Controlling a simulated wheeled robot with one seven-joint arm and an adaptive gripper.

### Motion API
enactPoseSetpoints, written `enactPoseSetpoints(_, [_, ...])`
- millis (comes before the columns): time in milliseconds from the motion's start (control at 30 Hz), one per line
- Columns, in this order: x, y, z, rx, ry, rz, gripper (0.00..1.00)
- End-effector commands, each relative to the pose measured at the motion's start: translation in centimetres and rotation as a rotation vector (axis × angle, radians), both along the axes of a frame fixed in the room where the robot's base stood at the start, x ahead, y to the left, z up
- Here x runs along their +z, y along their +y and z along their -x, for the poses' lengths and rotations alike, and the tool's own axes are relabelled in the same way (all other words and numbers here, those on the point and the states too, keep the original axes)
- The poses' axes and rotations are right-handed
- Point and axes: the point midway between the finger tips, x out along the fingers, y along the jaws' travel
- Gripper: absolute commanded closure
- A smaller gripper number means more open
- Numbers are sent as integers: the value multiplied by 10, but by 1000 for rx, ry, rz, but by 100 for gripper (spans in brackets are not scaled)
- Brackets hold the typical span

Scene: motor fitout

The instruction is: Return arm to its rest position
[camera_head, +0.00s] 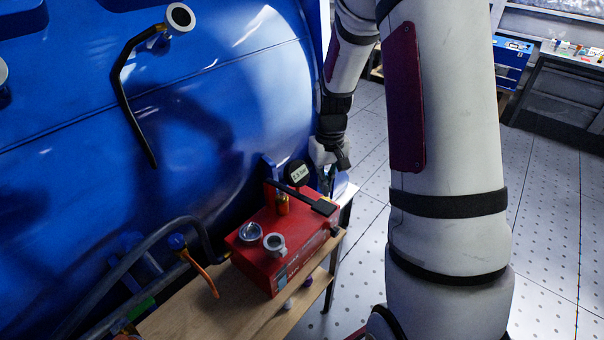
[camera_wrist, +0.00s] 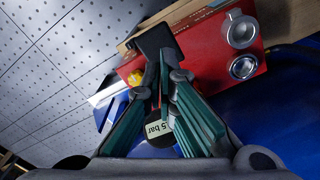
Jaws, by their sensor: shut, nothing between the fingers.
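My arm reaches forward and down along the right of the blue tank in the head view. My gripper (camera_head: 327,180) is at its end, behind the red box (camera_head: 284,242), and is partly hidden there. In the wrist view the green-padded fingers (camera_wrist: 165,78) come together with nothing held. They point toward the red box, which also shows in the wrist view (camera_wrist: 205,50). A round gauge (camera_head: 299,174) marked in bar stands at the back of the box, and in the wrist view its face (camera_wrist: 158,128) shows between the finger bases. I cannot tell whether the fingers touch the box's black handle (camera_wrist: 158,41).
The large blue tank (camera_head: 215,105) fills the left, with a black lever (camera_head: 123,85) sticking out. The box stands on a wooden shelf (camera_head: 195,312), near grey pipes and an orange-handled part (camera_head: 203,275). Tiled floor (camera_head: 362,215) is open at right; a workbench (camera_head: 570,70) stands behind.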

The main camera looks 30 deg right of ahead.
Motion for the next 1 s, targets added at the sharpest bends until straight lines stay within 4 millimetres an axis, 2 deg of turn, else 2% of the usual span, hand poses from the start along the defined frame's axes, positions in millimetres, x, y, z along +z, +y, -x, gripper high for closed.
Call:
enactPoseSetpoints(167, [14,0,1,0,-1,0,100])
enactPoseSetpoints(767, [19,2,-1,2,-6,2,100])
enactPoseSetpoints(867, [35,10,-2,11,-27,9,100])
enactPoseSetpoints(1000, [78,32,1,31,-83,25,100])
